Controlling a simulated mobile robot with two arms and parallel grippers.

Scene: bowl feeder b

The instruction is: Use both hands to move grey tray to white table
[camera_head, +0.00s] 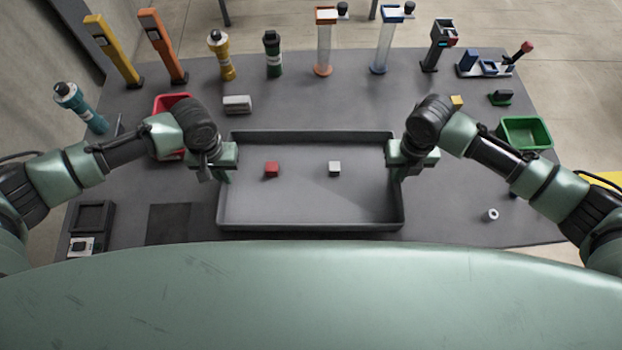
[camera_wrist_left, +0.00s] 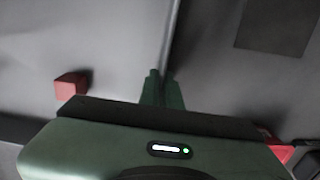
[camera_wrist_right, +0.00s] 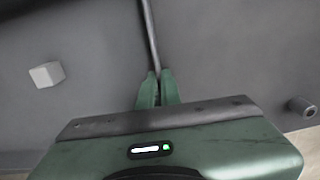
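The grey tray (camera_head: 310,221) is a wide, shallow tray on the dark grey table, holding a red cube (camera_head: 271,169) and a light grey cube (camera_head: 335,168). My left gripper (camera_head: 222,178) is at its left wall; in the left wrist view its fingers (camera_wrist_left: 162,78) are close together with the wall (camera_wrist_left: 172,35) between them. My right gripper (camera_head: 399,174) is at its right wall; in the right wrist view its fingers (camera_wrist_right: 157,76) close on that wall (camera_wrist_right: 150,30). I cannot tell whether the tray is raised. No white table shows.
A red bin (camera_head: 172,103) stands behind my left forearm, and a green bin (camera_head: 526,132) stands at the right. Several upright devices line the table's back edge. A dark square pad (camera_head: 168,224) and a small ring (camera_head: 492,214) lie beside the tray.

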